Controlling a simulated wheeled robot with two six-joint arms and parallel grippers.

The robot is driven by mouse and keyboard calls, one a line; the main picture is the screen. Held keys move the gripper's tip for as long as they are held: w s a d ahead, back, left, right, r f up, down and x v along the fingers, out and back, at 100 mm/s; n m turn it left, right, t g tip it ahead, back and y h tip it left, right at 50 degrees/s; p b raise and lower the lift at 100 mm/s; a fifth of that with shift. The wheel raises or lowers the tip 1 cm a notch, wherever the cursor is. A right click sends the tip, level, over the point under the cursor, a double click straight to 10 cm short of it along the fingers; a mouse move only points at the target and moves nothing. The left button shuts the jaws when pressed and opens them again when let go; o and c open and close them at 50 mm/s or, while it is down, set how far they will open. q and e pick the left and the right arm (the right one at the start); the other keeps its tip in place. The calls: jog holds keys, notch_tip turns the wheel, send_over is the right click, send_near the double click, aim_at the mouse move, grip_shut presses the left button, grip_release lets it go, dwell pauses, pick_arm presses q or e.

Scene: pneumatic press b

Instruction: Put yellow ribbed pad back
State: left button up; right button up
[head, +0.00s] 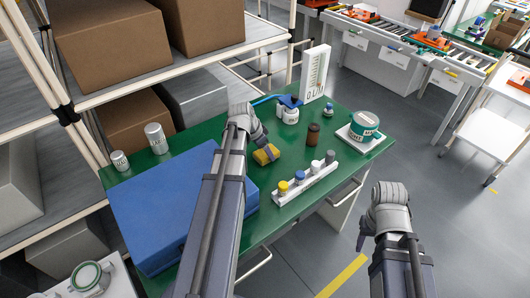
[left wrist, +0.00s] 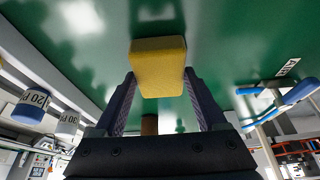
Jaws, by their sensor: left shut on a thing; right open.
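The yellow pad (head: 266,154) is a small block with rounded edges; I cannot make out ribs on it. My left gripper (head: 262,142) is shut on it over the middle of the green table. In the left wrist view the yellow pad (left wrist: 158,66) sits between the two fingers of the left gripper (left wrist: 160,95). I cannot tell whether the pad touches the table. A white rack (head: 308,184) to the right and nearer holds several small upright pieces, with a yellow-topped one (head: 283,187) at its left end. My right gripper (head: 366,238) is open and empty, off the table's right front edge.
A large blue block (head: 165,215) covers the table's left. Two grey weights (head: 156,138) stand at the back left. Shelves (head: 170,62) rise behind.

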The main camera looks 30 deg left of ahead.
pick_arm(q)
jog(key=shift+f, duration=0.1)
jog(key=shift+f, duration=0.15)
jog(key=o, duration=1.6)
jog(key=shift+c, duration=0.2)
jog(key=shift+s+a+r+p, duration=0.15)
jog(key=shift+r+p, duration=0.2)
jog(key=shift+r, duration=0.25)
jog(key=a+p+v, duration=0.1)
jog(key=p+v, duration=0.4)
jog(key=v, duration=0.1)
jog(key=shift+s+p, duration=0.35)
jog(key=shift+s, duration=0.15)
